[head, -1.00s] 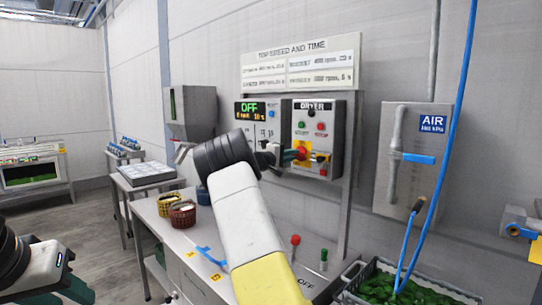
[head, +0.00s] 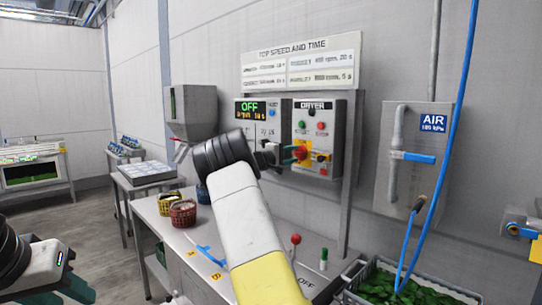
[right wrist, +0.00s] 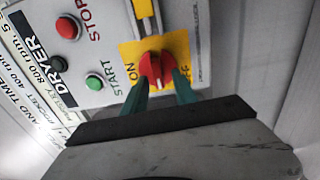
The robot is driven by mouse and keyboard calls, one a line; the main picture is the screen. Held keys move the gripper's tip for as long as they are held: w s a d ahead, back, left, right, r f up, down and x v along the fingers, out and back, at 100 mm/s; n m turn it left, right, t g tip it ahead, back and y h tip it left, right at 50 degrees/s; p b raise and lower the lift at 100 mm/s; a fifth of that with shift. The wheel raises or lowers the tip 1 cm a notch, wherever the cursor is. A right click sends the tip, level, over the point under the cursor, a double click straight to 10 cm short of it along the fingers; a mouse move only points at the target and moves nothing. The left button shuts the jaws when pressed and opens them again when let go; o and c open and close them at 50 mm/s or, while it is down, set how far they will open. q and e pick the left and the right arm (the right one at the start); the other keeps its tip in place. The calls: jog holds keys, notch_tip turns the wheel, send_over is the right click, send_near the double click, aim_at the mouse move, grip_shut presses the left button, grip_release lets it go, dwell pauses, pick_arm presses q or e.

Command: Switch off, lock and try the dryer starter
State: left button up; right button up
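The dryer starter (head: 316,125) is a grey box on the panel, with red, black and green buttons and a red rotary knob (head: 301,152) on a yellow plate. In the right wrist view the knob (right wrist: 157,70) sits between ON and OFF lettering. My right gripper (right wrist: 161,82) is at the knob, one green finger on each side of it. Whether the fingers press on it is not clear. In the head view the gripper partly hides the knob. My left gripper (head: 72,287) is at the lower left edge, away from the starter, its fingertips partly cut off. A red-topped item (head: 295,240) stands on the bench.
A display (head: 251,108) beside the starter reads OFF in green. The steel bench (head: 145,210) holds two small baskets (head: 182,213) and a green-topped item (head: 323,258). A crate of greens (head: 400,290), an air box with blue valve handle (head: 415,157) and a blue hose are at right.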

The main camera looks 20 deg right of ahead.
jog(key=v, duration=0.7)
jog(key=shift+s+a, duration=0.2)
jog(key=shift+a, duration=0.15)
